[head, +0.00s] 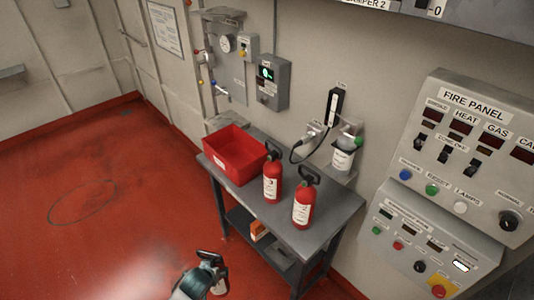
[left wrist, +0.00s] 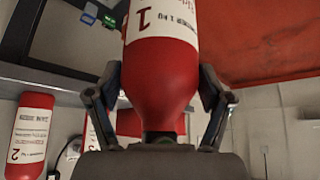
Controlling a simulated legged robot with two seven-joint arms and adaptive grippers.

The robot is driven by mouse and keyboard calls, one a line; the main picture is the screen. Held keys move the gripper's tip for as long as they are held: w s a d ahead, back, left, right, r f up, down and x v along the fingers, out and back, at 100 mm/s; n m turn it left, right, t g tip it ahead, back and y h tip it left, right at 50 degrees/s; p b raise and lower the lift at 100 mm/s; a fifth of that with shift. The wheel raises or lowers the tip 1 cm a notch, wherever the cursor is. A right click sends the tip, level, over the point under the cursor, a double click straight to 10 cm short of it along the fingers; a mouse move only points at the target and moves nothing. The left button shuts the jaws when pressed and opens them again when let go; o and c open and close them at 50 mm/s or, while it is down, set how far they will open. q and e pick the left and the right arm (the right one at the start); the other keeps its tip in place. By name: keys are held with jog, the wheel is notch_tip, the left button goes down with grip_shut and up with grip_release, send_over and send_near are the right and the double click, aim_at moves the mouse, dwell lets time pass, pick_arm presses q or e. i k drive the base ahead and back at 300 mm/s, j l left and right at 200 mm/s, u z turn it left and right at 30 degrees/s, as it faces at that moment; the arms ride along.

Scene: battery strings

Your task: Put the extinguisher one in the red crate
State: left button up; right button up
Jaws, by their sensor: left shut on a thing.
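My left gripper (head: 212,268) is low in the head view, in front of the table. In the left wrist view it is shut (left wrist: 158,100) around the narrowing neck end of extinguisher one (left wrist: 160,60), a red cylinder whose white label bears a 1. Little of that extinguisher can be made out in the head view. The red crate (head: 222,163) sits on the left end of the grey table, open at the top; its inside looks empty. My right gripper is not in view.
Two more red extinguishers (head: 272,185) (head: 304,206) stand upright on the grey table (head: 335,205), right of the crate. One in the left wrist view (left wrist: 28,138) is labelled 2. A white bottle (head: 343,157) is behind them at the wall. Open red floor (head: 110,215) lies left.

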aim_at(239, 164)
jog(key=i+j+z, duration=0.15)
jog(key=j+z, duration=0.15)
jog(key=i+j+z, duration=0.15)
jog(key=j+z, duration=0.45)
jog(key=j, duration=0.2)
jog(key=i+j+z, duration=0.1)
jog(key=j+z, duration=0.2)
jog(key=j, duration=0.1)
